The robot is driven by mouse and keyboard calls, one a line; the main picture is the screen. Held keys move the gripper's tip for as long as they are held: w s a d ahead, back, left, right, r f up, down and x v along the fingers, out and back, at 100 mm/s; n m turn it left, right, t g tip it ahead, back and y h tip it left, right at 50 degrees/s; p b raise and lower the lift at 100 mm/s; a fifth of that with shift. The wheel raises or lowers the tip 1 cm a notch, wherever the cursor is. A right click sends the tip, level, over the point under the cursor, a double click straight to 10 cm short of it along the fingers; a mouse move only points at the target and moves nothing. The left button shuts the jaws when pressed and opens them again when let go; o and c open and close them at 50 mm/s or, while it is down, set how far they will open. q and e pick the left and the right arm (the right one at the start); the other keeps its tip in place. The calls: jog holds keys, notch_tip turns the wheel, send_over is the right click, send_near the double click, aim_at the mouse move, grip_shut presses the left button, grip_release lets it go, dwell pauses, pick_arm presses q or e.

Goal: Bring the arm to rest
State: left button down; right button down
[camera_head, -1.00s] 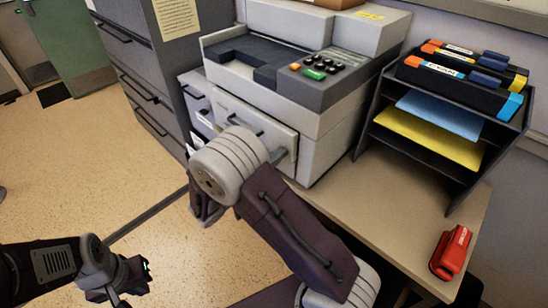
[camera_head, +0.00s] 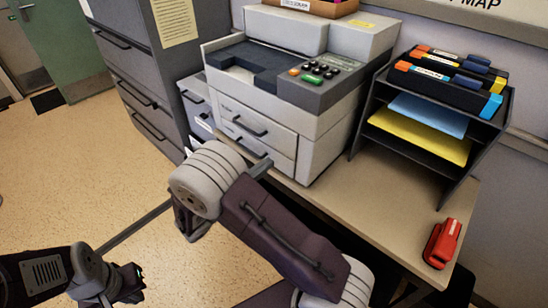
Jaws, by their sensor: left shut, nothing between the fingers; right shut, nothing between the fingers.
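My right arm comes in from the bottom right and is folded in front of the desk, its rounded grey joint before the printer's lower drawers. My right gripper (camera_head: 192,222) hangs below that joint, seen small and partly hidden; it holds nothing that I can see. My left gripper (camera_head: 130,284) is at the lower left, over the floor, shut and empty. Both grippers are apart from the desk's objects.
A grey printer (camera_head: 306,108) with drawers stands on the desk (camera_head: 355,205). A black tray rack (camera_head: 463,160) holds folders and paper. A red stapler (camera_head: 442,243) lies at the front right. A filing cabinet (camera_head: 140,75) stands left. The floor (camera_head: 60,180) at left is clear.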

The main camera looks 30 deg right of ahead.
pick_arm(q)
jog(key=shift+w+d+r, duration=0.15)
jog(key=shift+d+r, duration=0.1)
jog(key=shift+d, duration=0.1)
pick_arm(e)
jog(key=v, duration=0.6)
jog(key=shift+f, duration=0.25)
